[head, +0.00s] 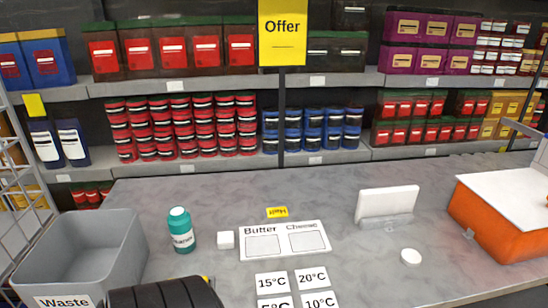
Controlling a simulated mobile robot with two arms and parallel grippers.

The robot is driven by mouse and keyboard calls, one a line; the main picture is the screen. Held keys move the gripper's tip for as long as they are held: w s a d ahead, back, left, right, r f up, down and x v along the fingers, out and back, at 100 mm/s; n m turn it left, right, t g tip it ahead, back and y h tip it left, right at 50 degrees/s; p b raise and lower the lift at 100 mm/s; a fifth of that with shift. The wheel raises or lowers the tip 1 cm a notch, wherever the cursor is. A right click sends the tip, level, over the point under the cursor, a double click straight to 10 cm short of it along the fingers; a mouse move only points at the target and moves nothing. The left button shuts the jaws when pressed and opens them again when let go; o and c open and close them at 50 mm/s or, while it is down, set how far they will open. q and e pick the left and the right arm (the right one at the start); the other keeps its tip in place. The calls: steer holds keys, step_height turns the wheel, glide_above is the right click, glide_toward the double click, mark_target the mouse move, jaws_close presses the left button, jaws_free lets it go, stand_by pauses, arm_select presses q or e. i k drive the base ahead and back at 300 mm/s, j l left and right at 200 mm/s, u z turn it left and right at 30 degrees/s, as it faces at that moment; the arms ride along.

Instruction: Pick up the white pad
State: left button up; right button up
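Several white things lie on the grey counter, and I cannot tell for certain which one is the white pad. A small flat round white disc (411,256) lies at the right, in front of a clear stand. An upright white rectangular block (388,203) stands in or behind that clear stand. A small white cube (226,240) sits left of the Butter/Cheese board. Neither gripper shows. A dark ribbed part (166,294) at the bottom edge looks like part of my own arm, and none of these white things is touched by it.
A grey Waste bin (118,258) stands at the left, beside a teal bottle (181,230). A Butter/Cheese board (285,241) and temperature cards (311,280) lie mid-counter. An orange box (490,225) with a white top stands right. Stocked shelves (230,85) are behind. The counter between board and clear stand is free.

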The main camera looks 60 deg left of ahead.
mark_target(225, 240)
steer(key=u, duration=2.25)
